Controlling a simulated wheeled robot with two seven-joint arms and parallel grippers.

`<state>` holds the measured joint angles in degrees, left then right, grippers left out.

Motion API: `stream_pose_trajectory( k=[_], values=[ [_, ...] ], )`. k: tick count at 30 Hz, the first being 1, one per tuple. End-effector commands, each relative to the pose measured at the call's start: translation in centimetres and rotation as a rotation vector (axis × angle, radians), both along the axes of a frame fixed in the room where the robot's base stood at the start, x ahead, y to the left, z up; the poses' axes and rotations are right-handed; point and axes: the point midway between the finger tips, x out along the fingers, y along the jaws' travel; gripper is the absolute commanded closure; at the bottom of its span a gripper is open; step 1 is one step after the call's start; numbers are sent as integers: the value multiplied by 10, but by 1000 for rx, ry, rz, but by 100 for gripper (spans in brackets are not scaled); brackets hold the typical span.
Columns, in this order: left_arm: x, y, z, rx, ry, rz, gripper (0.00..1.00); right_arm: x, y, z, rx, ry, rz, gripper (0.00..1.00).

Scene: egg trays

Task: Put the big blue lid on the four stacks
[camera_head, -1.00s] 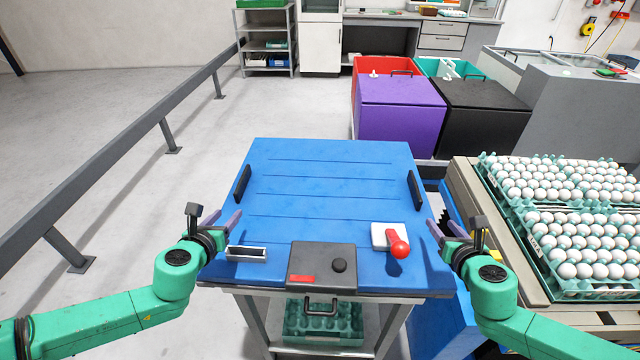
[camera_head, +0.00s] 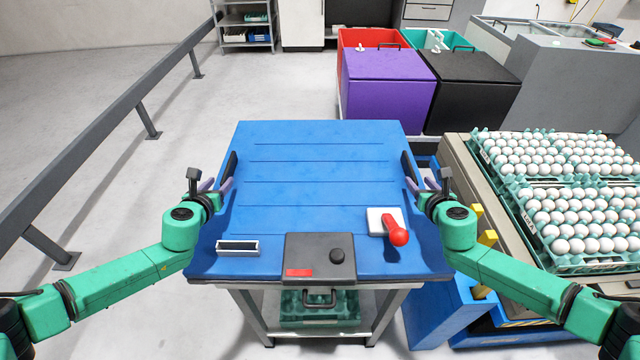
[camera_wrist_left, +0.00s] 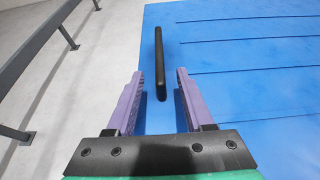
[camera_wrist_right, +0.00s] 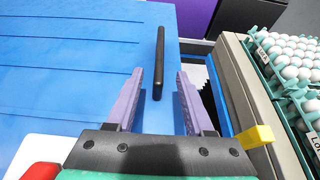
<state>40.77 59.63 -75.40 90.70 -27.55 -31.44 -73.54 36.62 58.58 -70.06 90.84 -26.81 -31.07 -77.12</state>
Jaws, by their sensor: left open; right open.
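The big blue lid (camera_head: 320,160) lies flat in front of me, with a black handle at its left edge and one at its right edge. My left gripper (camera_head: 222,183) is open near the left handle. In the left wrist view the left handle (camera_wrist_left: 159,62) stands just ahead of and between the open fingers (camera_wrist_left: 160,100). My right gripper (camera_head: 419,183) is open near the right handle. In the right wrist view the right handle (camera_wrist_right: 158,62) reaches between the open fingers (camera_wrist_right: 160,100). Neither gripper holds anything.
A grey box with a black knob (camera_head: 320,258) and a red-knobbed lever (camera_head: 398,236) sit at the near edge. Egg trays (camera_head: 520,215) stand on a conveyor at right. Purple (camera_head: 388,90) and black (camera_head: 468,92) bins stand behind. A rail (camera_head: 110,120) runs along the left.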

Motion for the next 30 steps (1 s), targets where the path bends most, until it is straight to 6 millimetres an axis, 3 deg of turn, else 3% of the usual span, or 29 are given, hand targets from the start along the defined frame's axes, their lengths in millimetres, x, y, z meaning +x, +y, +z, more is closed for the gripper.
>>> stream_pose_trajectory(
  k=[9,21,22,25,26,30],
  values=[
    [53,-1,-21,-1,-2,-1,48,53,1,-21,2,-2,1,48],
    [63,-1,-26,0,0,-1,48,63,1,-26,0,0,1,48],
    [63,-1,-26,0,0,-1,55,63,1,-26,0,0,1,55],
    [63,0,-26,0,0,-1,93,63,1,-26,0,0,1,93],
    [63,0,-26,0,0,-1,100,63,1,-26,0,0,1,100],
    [62,0,-26,0,1,-1,100,63,1,-26,0,0,1,100]
  ],
)
